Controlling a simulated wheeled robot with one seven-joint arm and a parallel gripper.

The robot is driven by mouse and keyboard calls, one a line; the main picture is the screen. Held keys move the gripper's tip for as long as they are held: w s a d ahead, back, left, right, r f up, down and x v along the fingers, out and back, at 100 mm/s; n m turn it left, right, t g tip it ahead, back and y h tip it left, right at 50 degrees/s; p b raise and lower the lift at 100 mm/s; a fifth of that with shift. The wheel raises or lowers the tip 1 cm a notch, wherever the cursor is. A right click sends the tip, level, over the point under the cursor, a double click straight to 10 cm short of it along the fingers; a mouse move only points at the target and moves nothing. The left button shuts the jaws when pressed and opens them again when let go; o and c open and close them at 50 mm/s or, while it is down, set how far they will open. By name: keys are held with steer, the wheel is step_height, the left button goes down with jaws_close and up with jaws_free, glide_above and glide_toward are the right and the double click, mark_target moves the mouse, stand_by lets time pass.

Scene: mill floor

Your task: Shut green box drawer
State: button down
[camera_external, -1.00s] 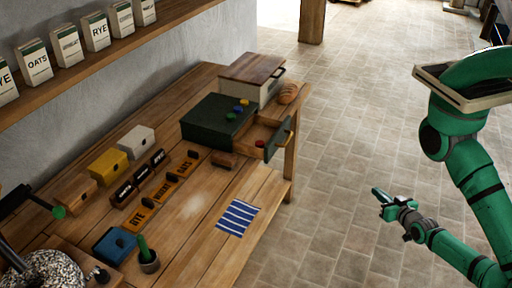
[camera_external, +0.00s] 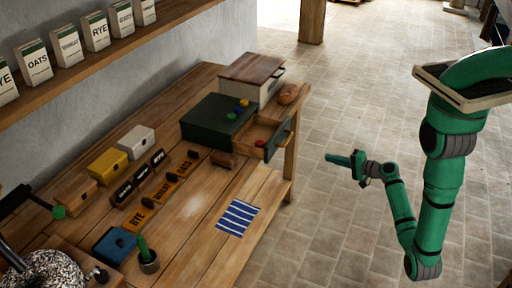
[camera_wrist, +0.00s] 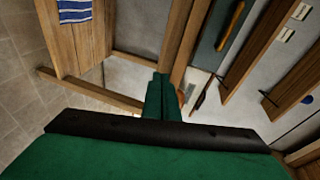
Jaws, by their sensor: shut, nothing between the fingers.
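The green box (camera_external: 212,120) stands at the far right part of the wooden table. Its drawer (camera_external: 270,138) is pulled out to the right, with a dark green front and a brass-coloured handle. A red item (camera_external: 260,143) lies in the drawer. In the wrist view the drawer front (camera_wrist: 222,28) and its handle (camera_wrist: 231,26) show at the top. My gripper (camera_external: 330,157) is shut and empty, to the right of the drawer front and apart from it, over the floor beyond the table edge. The shut fingers (camera_wrist: 161,85) also show in the wrist view.
A cream box with a wooden lid (camera_external: 252,75) and a bread loaf (camera_external: 288,93) stand behind the green box. Small coloured items lie on its top. A striped cloth (camera_external: 238,217) lies at the table's front edge. The tiled floor (camera_external: 340,100) around my gripper is clear.

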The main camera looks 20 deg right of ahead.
steer(key=w+r+n+y, duration=0.1)
steer(key=w+r+y, duration=0.3)
steer(key=r, duration=0.4)
glide_toward(267, 126)
steer(key=s+d+r, duration=0.2)
steer(key=d, duration=0.1)
steer(key=shift+s+r, duration=0.1)
steer(key=shift+a, duration=0.15)
steer(key=x, duration=1.4)
steer(key=shift+s, duration=0.1)
steer(key=shift+a+r, duration=0.15)
steer(key=shift+s, duration=0.2)
steer(key=v, duration=1.4)
steer(key=shift+w+d, duration=0.15)
steer(key=shift+d, duration=0.25)
